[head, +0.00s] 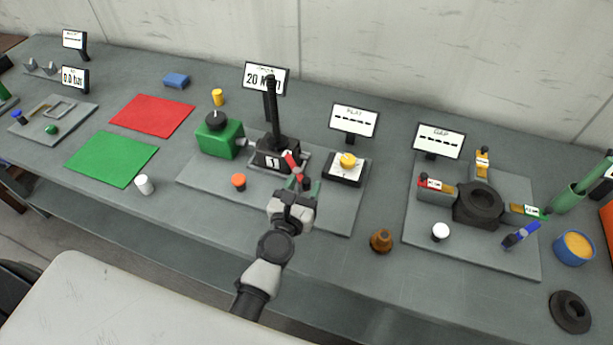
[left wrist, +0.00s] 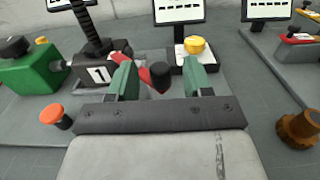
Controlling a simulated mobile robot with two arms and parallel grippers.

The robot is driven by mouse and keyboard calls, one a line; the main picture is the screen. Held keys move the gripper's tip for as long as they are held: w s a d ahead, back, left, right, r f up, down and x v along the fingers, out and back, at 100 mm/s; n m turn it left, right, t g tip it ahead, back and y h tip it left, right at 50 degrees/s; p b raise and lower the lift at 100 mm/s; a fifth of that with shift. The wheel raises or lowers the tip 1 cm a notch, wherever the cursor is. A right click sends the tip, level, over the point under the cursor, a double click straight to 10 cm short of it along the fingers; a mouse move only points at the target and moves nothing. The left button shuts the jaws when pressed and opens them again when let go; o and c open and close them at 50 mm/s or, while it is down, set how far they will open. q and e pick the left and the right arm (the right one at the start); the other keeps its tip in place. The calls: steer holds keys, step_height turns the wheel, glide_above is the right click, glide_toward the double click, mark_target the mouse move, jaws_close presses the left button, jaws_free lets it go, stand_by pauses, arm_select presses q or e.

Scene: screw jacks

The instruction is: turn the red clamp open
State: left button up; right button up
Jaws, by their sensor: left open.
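The red clamp (head: 291,164) is a red lever at the front of a black block marked 1 (head: 268,157), from which a tall black threaded post (head: 272,112) rises. In the left wrist view the red lever (left wrist: 143,73) slants down to the right and ends in a black knob (left wrist: 159,77). My left gripper (head: 304,184) is open just in front of the block. Its two green fingers stand apart on either side of the knob, with no clear contact visible. My right gripper is not in view.
A green box with a black knob (head: 215,138) stands left of the block, with an orange button (head: 239,181) in front. A yellow button (head: 348,160) on a white-topped block stands to the right. A brown knob (head: 381,240) sits on the table (head: 330,280), farther right.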

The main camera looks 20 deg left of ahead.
arm_select(q)
steer(key=shift+w, duration=1.05)
steer(key=c, duration=0.9)
